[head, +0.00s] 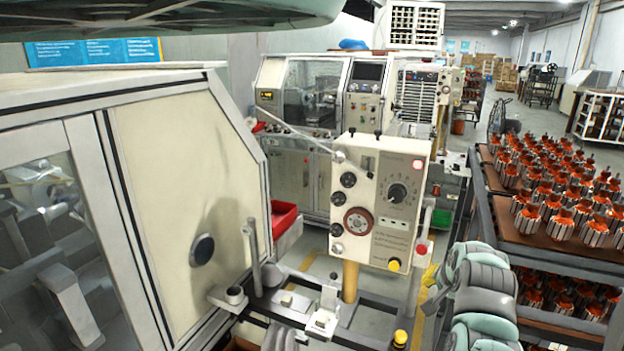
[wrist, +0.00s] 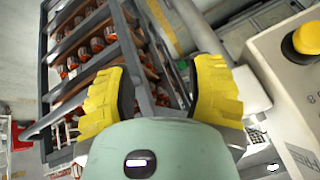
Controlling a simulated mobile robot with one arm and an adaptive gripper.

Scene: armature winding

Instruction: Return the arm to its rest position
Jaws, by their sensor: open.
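My gripper (wrist: 157,92) shows in the wrist view with its two yellow padded fingers spread wide apart. Nothing is between the fingers. Beyond them the wrist view shows the shelved rack (wrist: 130,45) with orange-topped armatures. A control box with a yellow button (wrist: 307,38) is close on the right of that view. In the head view my arm, grey and pale green, rises at the lower right, between the control box (head: 378,200) and the rack (head: 560,262).
A cream winding machine (head: 185,170) fills the left, with metal rails and a yellow button (head: 400,338) below the control box. A red bin (head: 284,217) sits behind. Another machine (head: 310,100) stands further back. Open floor (head: 490,105) lies at the back right.

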